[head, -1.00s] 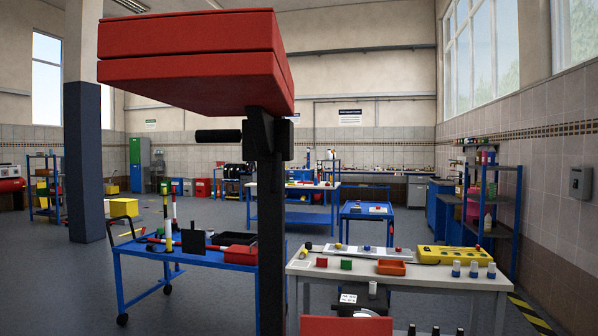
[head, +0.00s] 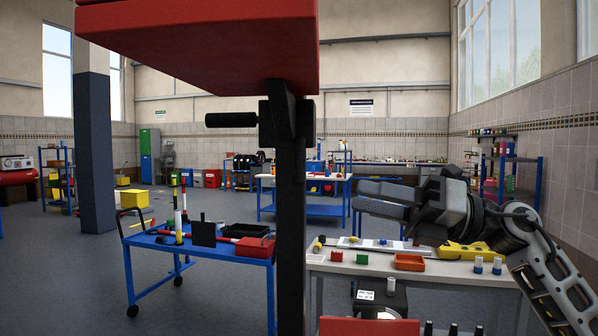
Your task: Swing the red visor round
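The large red visor (head: 215,45) is a thick slab at the top of the head view, cut off by the upper edge. It sits over a black upright post (head: 291,210). A black handle (head: 231,120) sticks out to the left from the block at the top of the post. My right gripper (head: 384,201) has come in from the right, pointing left, above the white bench and apart from the visor and post. Its two grey fingers lie close together in this view, and the gap between them is unclear. My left gripper is not in view.
A blue trolley (head: 150,242) with tools and a red box stands left of the post. A white bench (head: 455,273) with small coloured parts and an orange tray (head: 409,262) stands at right. A blue pillar (head: 95,150) is at far left. Grey floor lies open between.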

